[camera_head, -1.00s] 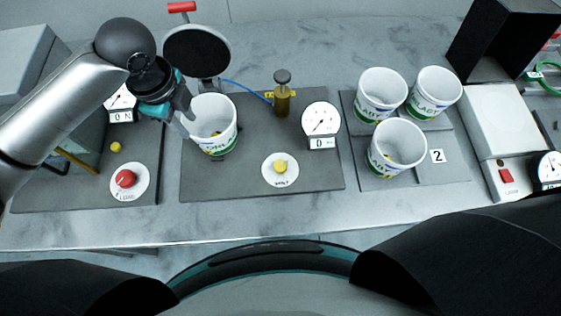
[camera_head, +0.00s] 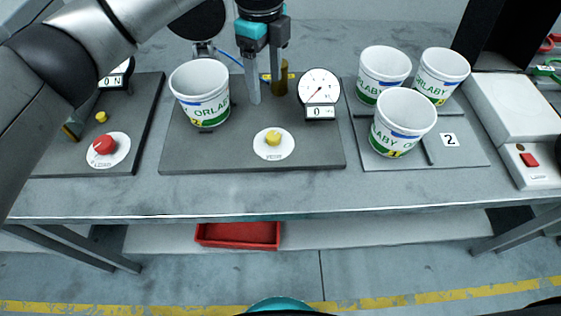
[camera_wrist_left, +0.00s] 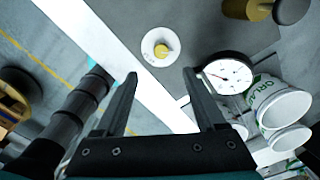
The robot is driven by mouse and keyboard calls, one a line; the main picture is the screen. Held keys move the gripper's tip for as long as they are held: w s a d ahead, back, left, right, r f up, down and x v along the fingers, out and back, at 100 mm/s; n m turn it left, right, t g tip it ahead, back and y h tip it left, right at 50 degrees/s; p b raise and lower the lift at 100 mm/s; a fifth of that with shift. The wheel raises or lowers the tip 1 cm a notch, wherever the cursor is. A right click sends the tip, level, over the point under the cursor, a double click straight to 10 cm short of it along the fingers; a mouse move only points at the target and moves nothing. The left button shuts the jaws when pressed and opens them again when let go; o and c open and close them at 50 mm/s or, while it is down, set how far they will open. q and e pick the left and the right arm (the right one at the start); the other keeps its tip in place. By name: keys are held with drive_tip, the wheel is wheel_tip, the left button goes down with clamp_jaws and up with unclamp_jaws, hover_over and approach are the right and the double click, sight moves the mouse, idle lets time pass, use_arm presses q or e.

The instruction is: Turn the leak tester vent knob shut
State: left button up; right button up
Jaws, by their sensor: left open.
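The vent knob (camera_head: 273,138) is a small yellow knob on a round white dial at the front of the leak tester's dark base plate (camera_head: 190,159). It also shows in the left wrist view (camera_wrist_left: 161,50), beyond the fingertips and between their lines. My left gripper (camera_head: 264,92) is open and empty, fingers pointing down, above and behind the knob and apart from it. In the left wrist view the gripper (camera_wrist_left: 160,78) shows both fingers spread. A white gauge (camera_head: 320,88) reading 0 stands right of the knob. My right gripper is not seen.
A white printed tub (camera_head: 200,92) stands left of my gripper on the same plate. A brass cylinder (camera_head: 280,76) stands close behind the fingers. Several tubs stand on the plate at right, one being the front tub (camera_head: 403,122). A red knob (camera_head: 104,145) lies left. The bench front is clear.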

sight(273, 135)
use_arm(q)
drive_tip(key=f, duration=0.4)
drive_tip(key=f+b, duration=0.1)
drive_tip(key=f, duration=0.4)
drive_tip(key=d+f+b, duration=0.1)
drive_tip(key=f, duration=0.4)
drive_tip(key=shift+s, duration=0.15)
drive_tip(key=shift+f, duration=0.5)
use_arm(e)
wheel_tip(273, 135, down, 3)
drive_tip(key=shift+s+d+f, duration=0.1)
use_arm(q)
clamp_jaws()
